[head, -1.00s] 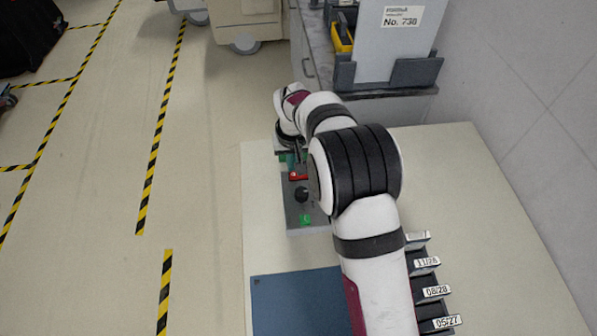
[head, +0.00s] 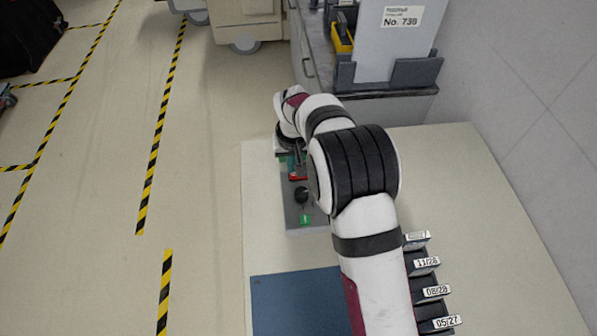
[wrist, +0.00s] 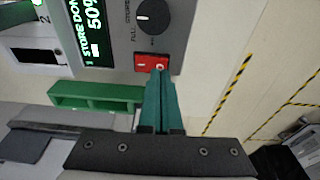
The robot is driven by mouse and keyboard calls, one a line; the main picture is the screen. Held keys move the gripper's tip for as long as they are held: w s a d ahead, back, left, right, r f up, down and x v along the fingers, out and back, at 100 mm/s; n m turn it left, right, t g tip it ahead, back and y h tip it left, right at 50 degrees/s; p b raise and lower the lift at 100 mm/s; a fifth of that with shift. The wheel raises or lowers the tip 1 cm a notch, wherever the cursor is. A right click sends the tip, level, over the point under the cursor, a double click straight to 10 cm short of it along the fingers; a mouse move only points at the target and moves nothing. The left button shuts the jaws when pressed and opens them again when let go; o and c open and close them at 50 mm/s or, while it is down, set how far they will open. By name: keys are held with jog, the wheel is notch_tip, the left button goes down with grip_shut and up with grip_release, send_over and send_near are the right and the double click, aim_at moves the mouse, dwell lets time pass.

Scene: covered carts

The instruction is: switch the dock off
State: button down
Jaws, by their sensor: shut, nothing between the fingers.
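The dock (head: 306,219) is a grey box on the pale bench, partly hidden behind my arm in the head view. In the wrist view its grey panel (wrist: 112,30) carries a lit green display (wrist: 92,28) reading "STORE DON…" and "50%", and a black knob (wrist: 153,15). Below the knob is a red rocker switch (wrist: 145,63) with white marks. It shows small and red in the head view (head: 297,177). My gripper (wrist: 160,72) has teal fingers, shut and empty. Their tips overlap the switch's right end in the wrist view; I cannot tell whether they press it.
A green bracket (wrist: 95,98) sits along the dock's edge. A blue mat (head: 295,300) lies nearer on the bench, and dated labelled holders (head: 433,292) stand right of my arm. A grey cabinet with a "No. 738" panel (head: 388,50) stands behind. Open floor lies left.

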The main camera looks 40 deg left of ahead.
jog(key=shift+f, duration=0.5)
jog(key=shift+r, duration=3.5)
